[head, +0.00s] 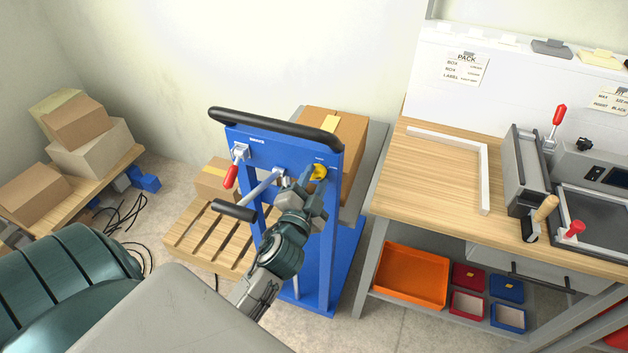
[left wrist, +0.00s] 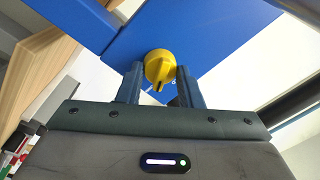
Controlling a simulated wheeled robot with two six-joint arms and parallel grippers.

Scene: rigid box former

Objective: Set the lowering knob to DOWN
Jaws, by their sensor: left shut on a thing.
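The lowering knob (head: 319,172) is yellow and sits on the upper right of the blue lift panel (head: 262,150). In the left wrist view the knob (left wrist: 160,68) is between my left gripper's two fingertips, with a dark mark on its near edge. My left gripper (head: 311,184) reaches up to the panel and is shut on the knob. In the left wrist view its fingers (left wrist: 161,84) stand on both sides of it. I cannot read the knob's labels, so its setting is unclear. My right gripper is not in view.
The blue lift has a black handlebar (head: 275,129), a red-handled lever (head: 231,176) and a black-gripped crank (head: 234,210). A carton (head: 350,135) stands behind it. A slatted pallet (head: 205,240) is at left. The wooden workbench (head: 425,180) stands close on the right.

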